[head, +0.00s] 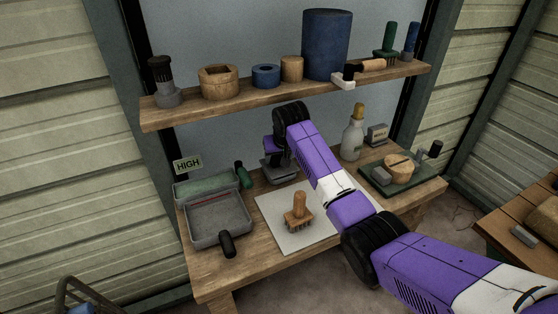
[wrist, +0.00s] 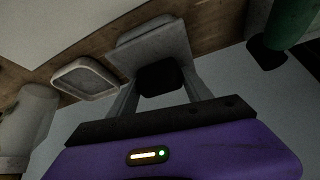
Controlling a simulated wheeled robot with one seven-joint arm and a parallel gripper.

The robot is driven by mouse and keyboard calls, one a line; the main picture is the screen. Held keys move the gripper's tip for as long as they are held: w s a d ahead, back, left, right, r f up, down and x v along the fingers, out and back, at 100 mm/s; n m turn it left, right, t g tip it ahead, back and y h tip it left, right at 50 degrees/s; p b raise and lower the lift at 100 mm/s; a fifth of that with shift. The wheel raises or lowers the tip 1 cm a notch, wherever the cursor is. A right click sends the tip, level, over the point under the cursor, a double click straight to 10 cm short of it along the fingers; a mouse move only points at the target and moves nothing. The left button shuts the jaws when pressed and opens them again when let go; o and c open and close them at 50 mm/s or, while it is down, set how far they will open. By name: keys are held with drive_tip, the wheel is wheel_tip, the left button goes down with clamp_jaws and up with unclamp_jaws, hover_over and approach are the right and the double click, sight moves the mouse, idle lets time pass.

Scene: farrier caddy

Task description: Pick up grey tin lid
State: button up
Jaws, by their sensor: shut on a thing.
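The grey tin lid (head: 279,172) is at the back of the workbench, below my gripper, in the head view. In the wrist view it appears as a grey slab (wrist: 152,45) with a dark block between my fingers, which looks like its knob. My gripper (wrist: 160,88) is shut on this dark part, one finger on each side. In the head view my gripper (head: 277,158) is partly hidden by my own wrist. I cannot tell whether the lid is clear of the bench top.
A grey tray (head: 218,218) lies at the bench's left, beside a green-handled tool (head: 243,175). A wooden brush (head: 298,214) stands on a pale sheet (head: 275,210). A bottle (head: 352,137) stands at right. The loaded shelf (head: 290,92) runs above.

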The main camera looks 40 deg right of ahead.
hover_over(289, 201)
drive_tip(key=shift+r, duration=0.1)
wheel_tip(289, 201, up, 14)
idle(0.7)
drive_tip(key=shift+w+d, duration=0.1)
drive_tip(key=o, duration=0.9)
clamp_jaws()
